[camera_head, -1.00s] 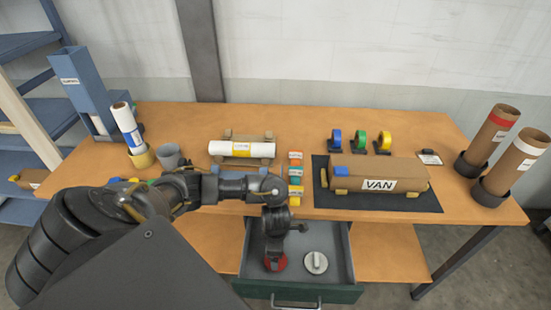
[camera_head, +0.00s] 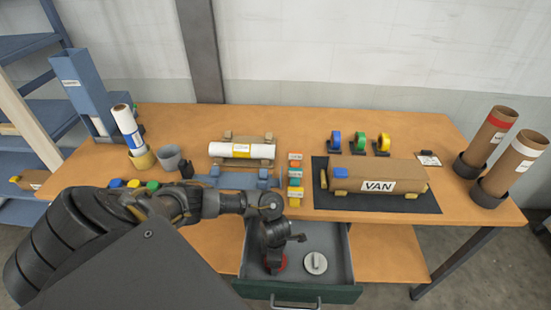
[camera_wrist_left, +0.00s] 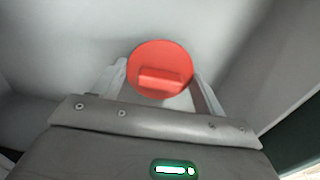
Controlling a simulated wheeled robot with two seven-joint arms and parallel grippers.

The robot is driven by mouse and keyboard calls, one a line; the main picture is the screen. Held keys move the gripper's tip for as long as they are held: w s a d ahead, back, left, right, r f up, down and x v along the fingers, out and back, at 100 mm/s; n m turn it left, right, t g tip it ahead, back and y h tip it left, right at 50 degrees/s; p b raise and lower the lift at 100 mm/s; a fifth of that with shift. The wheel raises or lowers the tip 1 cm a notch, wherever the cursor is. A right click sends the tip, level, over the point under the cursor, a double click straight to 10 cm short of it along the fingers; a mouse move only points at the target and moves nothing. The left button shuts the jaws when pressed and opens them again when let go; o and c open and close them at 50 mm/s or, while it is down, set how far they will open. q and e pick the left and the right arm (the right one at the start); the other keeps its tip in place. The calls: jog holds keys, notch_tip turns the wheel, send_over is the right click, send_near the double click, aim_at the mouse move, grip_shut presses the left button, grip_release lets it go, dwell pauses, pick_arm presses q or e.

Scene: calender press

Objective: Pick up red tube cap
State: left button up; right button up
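The red tube cap (camera_wrist_left: 160,60) is a round disc with a raised bar, lying in the open drawer (camera_head: 338,262). In the head view only a sliver of the cap (camera_head: 282,264) shows beside my left gripper (camera_head: 271,265), which points down into the drawer. In the left wrist view my left gripper (camera_wrist_left: 160,80) has its fingers spread, one on each side of the cap. Whether the fingertips touch the rim is unclear. A white-grey cap (camera_head: 316,263) lies to the right in the same drawer. My right gripper is not in view.
The drawer walls stand close around the gripper. Above is the wooden table (camera_head: 440,125) with a VAN-labelled box (camera_head: 378,175), a column of coloured blocks (camera_head: 295,172), a white roll (camera_head: 242,150), tape rolls (camera_head: 360,140) and two tall tubes (camera_head: 520,165) at the right.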

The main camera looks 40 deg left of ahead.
pick_arm(q)
jog(key=shift+r, duration=0.5)
jog(key=r, duration=0.1)
jog(key=d+r, duration=0.1)
jog(key=r, duration=0.1)
jog(key=w+r, duration=0.1)
jog(key=shift+d+r, duration=0.2)
jog(key=shift+d, duration=0.2)
jog(key=w+d+r, duration=0.5)
jog(key=d+r, duration=0.3)
jog(key=d, duration=0.3)
jog(key=s+a+r+m+b, duration=0.2)
jog(key=s+a+m+b, duration=0.2)
jog(key=m, duration=1.1)
jog(key=shift+s+a+r+b, duration=0.25)
jog(key=shift+a+r+b, duration=0.05)
jog(key=shift+r, duration=0.05)
